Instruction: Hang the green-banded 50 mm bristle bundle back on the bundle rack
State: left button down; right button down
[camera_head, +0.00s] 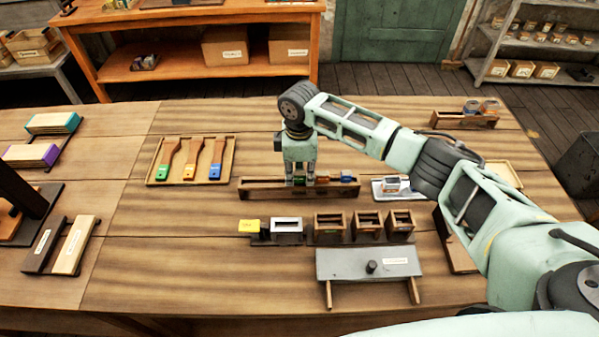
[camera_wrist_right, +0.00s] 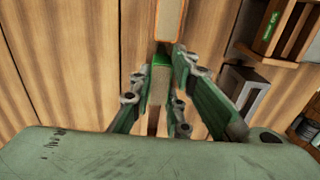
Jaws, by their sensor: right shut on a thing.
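A blue-banded bundle (camera_head: 347,179) sits at the rack's right end. My left gripper is out of view.
A tray (camera_head: 229,160) with green, orange and blue brushes lies left of the rack. Wooden bins (camera_head: 330,225), a yellow block (camera_head: 249,226) and a grey bench (camera_head: 345,264) stand in front.

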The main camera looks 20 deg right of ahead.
dwell(0.4)
jog(key=c, duration=1.6)
grip_release()
jog(key=shift+r, duration=0.15)
notch_tip(320, 180, up, 12)
jog(key=shift+f, duration=0.1)
